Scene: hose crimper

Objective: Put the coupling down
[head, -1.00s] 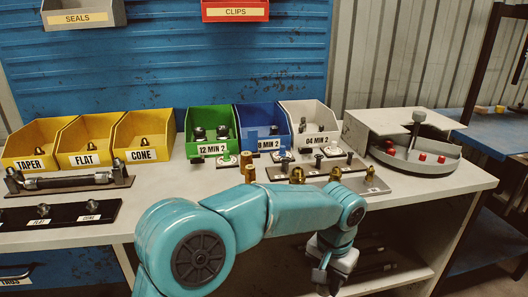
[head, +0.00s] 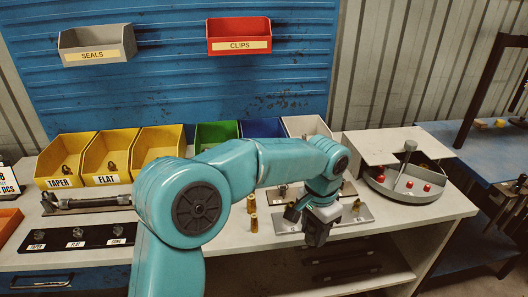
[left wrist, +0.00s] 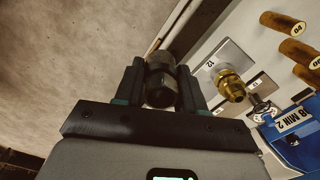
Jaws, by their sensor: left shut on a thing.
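The coupling (left wrist: 160,85) is a dark metal cylinder with a ridged collar. In the left wrist view it sits between the two dark fingers of my left gripper (left wrist: 161,78), which is shut on it. In the head view my left gripper (head: 312,228) hangs at the front edge of the bench, in front of a pale metal plate (head: 290,223). The coupling is hard to tell from the dark gripper there. The plate carries brass fittings, and one brass fitting (left wrist: 231,84) stands close to the right of the gripper in the left wrist view. My right gripper is not in view.
Yellow bins (head: 108,157), a green bin (head: 216,134) and a blue bin (head: 262,128) line the back. A dark rack (head: 75,238) lies at front left. A round grey tray (head: 408,190) with red pieces stands right. Brass cylinders (head: 252,204) stand beside my arm.

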